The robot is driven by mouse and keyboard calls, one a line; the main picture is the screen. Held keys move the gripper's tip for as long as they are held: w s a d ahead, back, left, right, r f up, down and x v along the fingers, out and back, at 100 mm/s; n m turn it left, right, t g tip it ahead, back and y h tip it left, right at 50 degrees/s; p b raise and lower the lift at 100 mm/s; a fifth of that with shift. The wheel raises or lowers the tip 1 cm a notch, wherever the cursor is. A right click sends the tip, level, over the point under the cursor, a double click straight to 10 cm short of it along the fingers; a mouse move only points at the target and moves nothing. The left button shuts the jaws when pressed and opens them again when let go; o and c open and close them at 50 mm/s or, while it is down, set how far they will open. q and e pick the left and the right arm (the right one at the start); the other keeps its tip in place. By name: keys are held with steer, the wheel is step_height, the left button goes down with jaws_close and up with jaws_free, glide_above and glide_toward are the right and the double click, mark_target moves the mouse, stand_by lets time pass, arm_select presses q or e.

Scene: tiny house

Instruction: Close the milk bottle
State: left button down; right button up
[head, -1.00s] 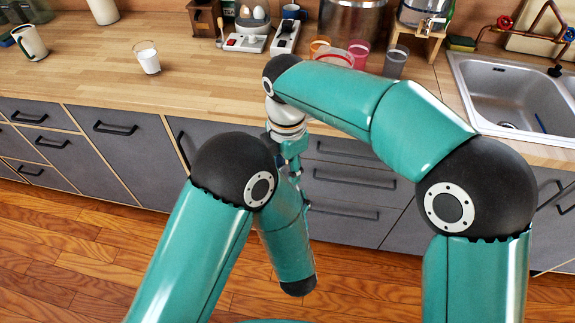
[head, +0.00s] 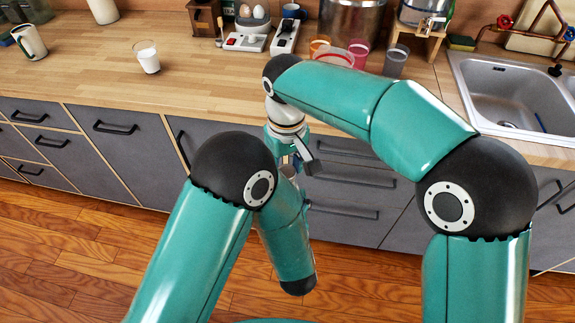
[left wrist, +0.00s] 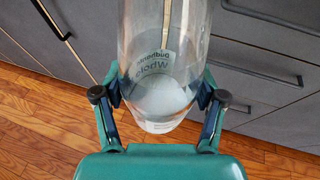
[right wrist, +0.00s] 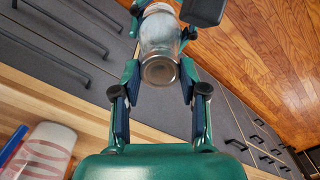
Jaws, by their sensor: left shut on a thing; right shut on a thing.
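The milk bottle (left wrist: 165,40) is clear glass with printed lettering and a little white milk in its base. My left gripper (left wrist: 162,98) is shut around its lower part in the left wrist view. The bottle's upper part also shows in the right wrist view (right wrist: 160,32), ending in a round grey-brown lid (right wrist: 160,71). My right gripper (right wrist: 159,80) is shut on this lid, one finger at each side; the exact contact is hard to see. In the head view my right gripper (head: 295,158) is in front of the drawers; my left arm hides the left gripper and most of the bottle.
The wooden counter (head: 190,85) carries a glass of milk (head: 148,60), a mug (head: 30,42), an egg holder (head: 246,38) and coloured cups (head: 358,52). A sink (head: 512,95) is at the right. Grey drawers (head: 118,150) stand close behind my grippers.

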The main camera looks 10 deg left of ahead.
steer(key=m, duration=0.4)
steer(key=shift+w+m, duration=0.15)
steer(key=shift+m, duration=0.15)
steer(key=m, duration=0.4)
steer(key=o, duration=1.3)
steer(key=shift+r, duration=2.25)
steer(key=shift+c, duration=0.5)
